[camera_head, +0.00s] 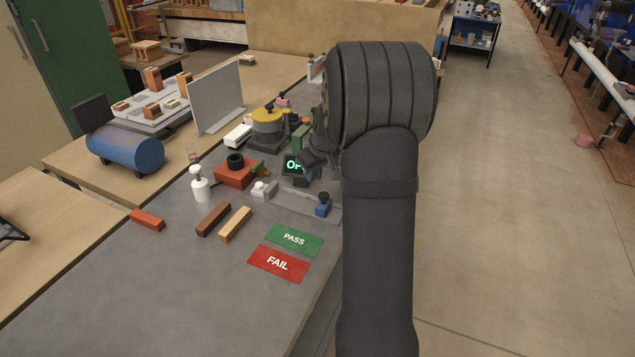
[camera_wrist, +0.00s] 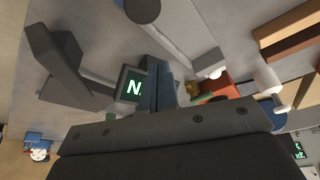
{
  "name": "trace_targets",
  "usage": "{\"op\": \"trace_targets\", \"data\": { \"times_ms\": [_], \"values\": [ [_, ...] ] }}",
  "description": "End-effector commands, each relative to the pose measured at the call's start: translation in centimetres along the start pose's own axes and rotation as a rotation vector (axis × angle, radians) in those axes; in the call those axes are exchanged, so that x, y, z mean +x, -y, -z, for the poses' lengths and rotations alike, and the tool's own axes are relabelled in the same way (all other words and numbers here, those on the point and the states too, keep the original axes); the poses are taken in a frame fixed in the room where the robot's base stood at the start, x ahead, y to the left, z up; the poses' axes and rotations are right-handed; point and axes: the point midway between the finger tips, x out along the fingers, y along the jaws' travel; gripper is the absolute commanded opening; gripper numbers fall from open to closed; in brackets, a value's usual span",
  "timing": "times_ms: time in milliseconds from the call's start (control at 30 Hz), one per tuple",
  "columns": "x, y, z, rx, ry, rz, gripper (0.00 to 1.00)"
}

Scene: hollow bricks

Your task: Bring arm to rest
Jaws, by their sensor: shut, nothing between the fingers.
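My arm (camera_head: 378,240) rises through the middle of the head view and bends over at a thick dark joint. My gripper (camera_wrist: 158,88) is shut and empty in the wrist view, its fingers together. It points toward a small dark display with green characters (camera_wrist: 134,88), which the fingers partly cover. In the head view this display (camera_head: 293,166) sits beside the far part of my arm, and its text is partly hidden. In that view the gripper's fingertips cannot be made out behind the arm. Whether the gripper touches anything there I cannot tell.
On the grey bench lie an orange-red brick (camera_head: 147,220), a brown brick (camera_head: 213,219) and a tan brick (camera_head: 235,224). A green PASS mat (camera_head: 294,240) and a red FAIL mat (camera_head: 279,263) lie nearer. A white bottle (camera_head: 201,187) stands behind the bricks. The bench's front left is clear.

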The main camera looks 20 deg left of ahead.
Motion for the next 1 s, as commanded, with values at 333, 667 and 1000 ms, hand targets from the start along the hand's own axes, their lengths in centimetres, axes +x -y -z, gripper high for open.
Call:
{"op": "trace_targets", "data": {
  "times_ms": [333,667,1000],
  "values": [
    [-7.2,-0.1,0.0,0.0,-0.004,-0.004,0.0],
    [-8.5,-0.1,-0.1,0.001,-0.002,-0.002,0.0],
    [-7.6,0.0,-0.1,0.0,0.0,0.0,0.0]
  ]
}}
